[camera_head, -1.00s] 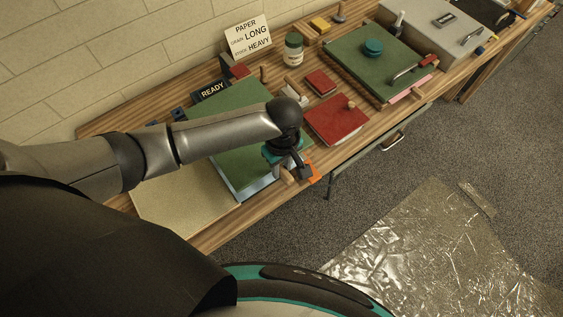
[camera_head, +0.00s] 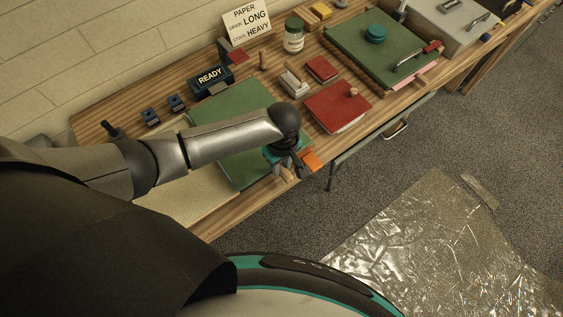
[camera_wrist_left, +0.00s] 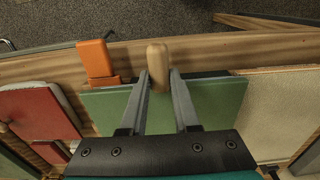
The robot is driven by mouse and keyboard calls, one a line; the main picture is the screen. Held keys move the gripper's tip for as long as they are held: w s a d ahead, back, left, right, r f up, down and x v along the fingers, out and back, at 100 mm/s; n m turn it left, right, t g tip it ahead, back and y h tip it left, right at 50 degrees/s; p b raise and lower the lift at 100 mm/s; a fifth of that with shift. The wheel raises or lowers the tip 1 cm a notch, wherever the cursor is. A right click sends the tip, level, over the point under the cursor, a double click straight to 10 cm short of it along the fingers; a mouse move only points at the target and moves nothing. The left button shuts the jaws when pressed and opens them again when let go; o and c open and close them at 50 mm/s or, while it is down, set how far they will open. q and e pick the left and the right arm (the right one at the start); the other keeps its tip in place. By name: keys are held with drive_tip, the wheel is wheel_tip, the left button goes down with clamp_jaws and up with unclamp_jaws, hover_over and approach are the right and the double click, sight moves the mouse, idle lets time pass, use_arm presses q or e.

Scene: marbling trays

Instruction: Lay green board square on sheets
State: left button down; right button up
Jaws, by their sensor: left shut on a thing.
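In the left wrist view, my left gripper (camera_wrist_left: 160,75) is shut on an upright wooden handle (camera_wrist_left: 158,58) at the edge of the green board (camera_wrist_left: 212,105). A dark strip shows beyond that edge. My right gripper is not in view.
A beige board (camera_head: 190,198) lies left of the green board. An orange block (camera_head: 311,160) stands close to my gripper.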

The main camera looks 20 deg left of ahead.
use_arm(q)
drive_tip(key=shift+f, duration=0.2)
drive_tip(key=shift+c, duration=0.4)
unclamp_jaws()
idle(0.4)
drive_tip(key=shift+r+p, duration=1.45)
drive_tip(key=shift+p, duration=0.15)
drive_tip(key=shift+r+p, duration=0.6)
drive_tip(key=shift+r, duration=1.45)
drive_tip(key=shift+s, duration=0.1)
